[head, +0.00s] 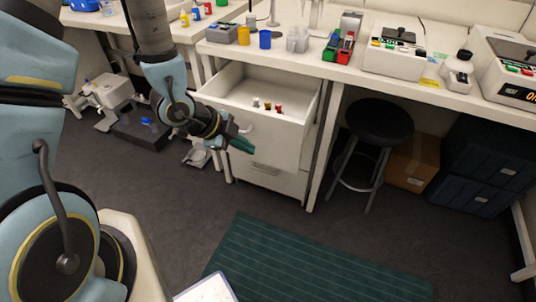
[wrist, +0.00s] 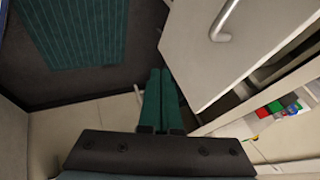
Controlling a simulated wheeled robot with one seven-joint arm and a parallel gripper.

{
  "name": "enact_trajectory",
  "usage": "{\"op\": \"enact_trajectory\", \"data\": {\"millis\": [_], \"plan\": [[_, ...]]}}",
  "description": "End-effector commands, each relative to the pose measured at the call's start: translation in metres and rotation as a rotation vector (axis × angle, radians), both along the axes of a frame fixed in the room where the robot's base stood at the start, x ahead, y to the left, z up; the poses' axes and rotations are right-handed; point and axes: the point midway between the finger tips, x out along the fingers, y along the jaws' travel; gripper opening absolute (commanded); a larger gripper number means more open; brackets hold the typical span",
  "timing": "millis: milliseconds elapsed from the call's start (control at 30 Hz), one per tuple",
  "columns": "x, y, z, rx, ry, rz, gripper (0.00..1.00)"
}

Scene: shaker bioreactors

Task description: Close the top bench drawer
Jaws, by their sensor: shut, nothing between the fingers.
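The top bench drawer (head: 285,132) is pulled open in the head view, with a few small bottles (head: 267,105) inside. Its pale front faces my arm. My gripper (head: 243,145) is shut and empty, with dark green fingers, close in front of the drawer front at its left part. In the head view it hides part of the front, and I cannot tell whether it touches. In the wrist view the shut fingers (wrist: 162,97) lie beside a pale panel (wrist: 210,60) with a curved metal handle (wrist: 222,22).
The bench top (head: 290,58) carries racks, cups and instruments. Below the open drawer is a lower drawer with a handle (head: 262,168). A black stool (head: 378,122) and a cardboard box (head: 412,162) stand to the right. A green mat (head: 300,262) lies on the floor in front.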

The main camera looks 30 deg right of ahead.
Motion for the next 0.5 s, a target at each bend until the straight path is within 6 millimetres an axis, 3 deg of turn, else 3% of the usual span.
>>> {"op": "enact_trajectory", "data": {"millis": [500], "plan": [[-0.005, -0.051, -0.068, 0.004, 0.002, 0.004, 0.0]]}}
